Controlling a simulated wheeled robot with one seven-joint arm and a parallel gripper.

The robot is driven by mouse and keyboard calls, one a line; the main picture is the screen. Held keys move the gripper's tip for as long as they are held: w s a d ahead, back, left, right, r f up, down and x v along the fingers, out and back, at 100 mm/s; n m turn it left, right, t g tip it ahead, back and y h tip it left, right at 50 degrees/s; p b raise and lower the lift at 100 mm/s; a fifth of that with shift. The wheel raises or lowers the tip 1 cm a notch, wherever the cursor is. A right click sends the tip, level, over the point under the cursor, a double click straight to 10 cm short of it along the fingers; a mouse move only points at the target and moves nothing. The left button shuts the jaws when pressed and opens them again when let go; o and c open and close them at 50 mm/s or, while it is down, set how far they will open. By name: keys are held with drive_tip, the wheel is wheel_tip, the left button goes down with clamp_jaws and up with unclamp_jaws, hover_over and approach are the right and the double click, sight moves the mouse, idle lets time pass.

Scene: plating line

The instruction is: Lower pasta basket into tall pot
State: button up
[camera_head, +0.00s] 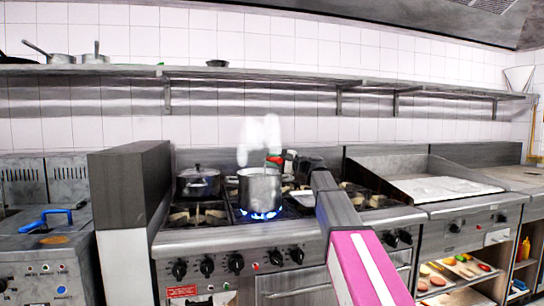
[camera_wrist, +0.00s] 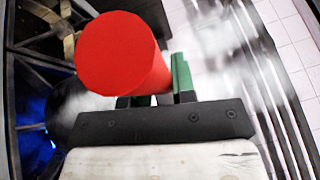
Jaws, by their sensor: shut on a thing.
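The tall pot (camera_head: 260,188) is a steel pot on a lit burner with a blue flame, and white steam rises above it. A red handle (camera_head: 275,160) shows just above and behind the pot's rim; I take it as the pasta basket's handle. In the wrist view the red handle (camera_wrist: 122,52) is a thick round cylinder pointing at the camera. My gripper (camera_wrist: 157,95), with green finger pads, is shut on it; one finger is partly hidden behind it. My gripper (camera_head: 292,160) is just right of the pot's rim in the head view. The basket's mesh body is not visible.
A lidded pot (camera_head: 199,183) stands left on the same range (camera_head: 235,240). A dark tall block (camera_head: 130,190) and a fryer (camera_head: 45,240) with a blue handle are further left. A griddle (camera_head: 440,187) is at right. A wall shelf (camera_head: 270,74) runs above.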

drive_tip(key=shift+f, duration=1.65)
drive_tip(key=o, duration=1)
drive_tip(key=shift+f, duration=0.1)
drive_tip(key=v, duration=1.1)
drive_tip(key=shift+a, duration=0.1)
